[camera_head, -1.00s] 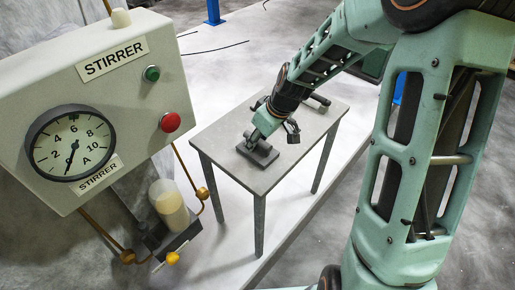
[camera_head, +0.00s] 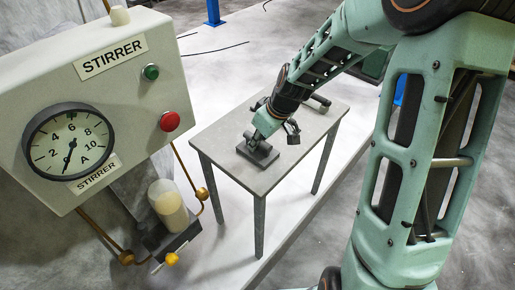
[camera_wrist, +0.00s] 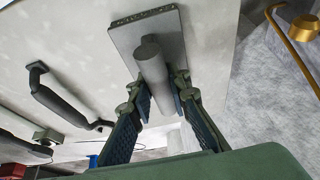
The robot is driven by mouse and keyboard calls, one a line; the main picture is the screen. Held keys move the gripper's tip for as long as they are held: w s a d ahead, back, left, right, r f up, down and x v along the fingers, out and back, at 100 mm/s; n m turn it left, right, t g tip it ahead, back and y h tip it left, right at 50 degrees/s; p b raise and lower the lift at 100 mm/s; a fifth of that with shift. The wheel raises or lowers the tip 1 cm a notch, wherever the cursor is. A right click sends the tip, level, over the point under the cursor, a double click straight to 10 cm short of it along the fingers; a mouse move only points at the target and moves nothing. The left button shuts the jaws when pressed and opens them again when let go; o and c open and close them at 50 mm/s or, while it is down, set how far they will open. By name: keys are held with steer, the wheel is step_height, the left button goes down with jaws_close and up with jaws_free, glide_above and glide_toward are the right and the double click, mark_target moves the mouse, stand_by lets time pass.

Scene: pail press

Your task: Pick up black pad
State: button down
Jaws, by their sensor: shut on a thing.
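The black pad (camera_head: 263,155) lies on the small grey table. In the wrist view the pad (camera_wrist: 125,38) is a dark flat plate with a thick round grip (camera_wrist: 150,58) standing along it. My gripper (camera_head: 254,139) is at the pad from above. In the wrist view its two fingers (camera_wrist: 160,100) are closed on either side of the round grip. The pad appears to rest on the tabletop; I cannot tell any gap under it.
The grey table (camera_head: 235,173) has free room around the pad. A dark handled tool (camera_wrist: 65,105) lies beside it on the table.

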steer(key=shift+r, duration=0.25)
steer(key=shift+r+p, duration=0.2)
steer(key=shift+p, duration=0.35)
steer(key=r+p, duration=0.2)
steer(key=r, duration=0.1)
steer(key=r+p, duration=0.1)
steer(key=shift+s+r, duration=0.25)
steer(key=shift+s, duration=0.1)
steer(key=s+r+p, duration=0.6)
steer(key=s+r, duration=0.2)
steer(key=s, duration=0.5)
steer(key=shift+s, duration=0.15)
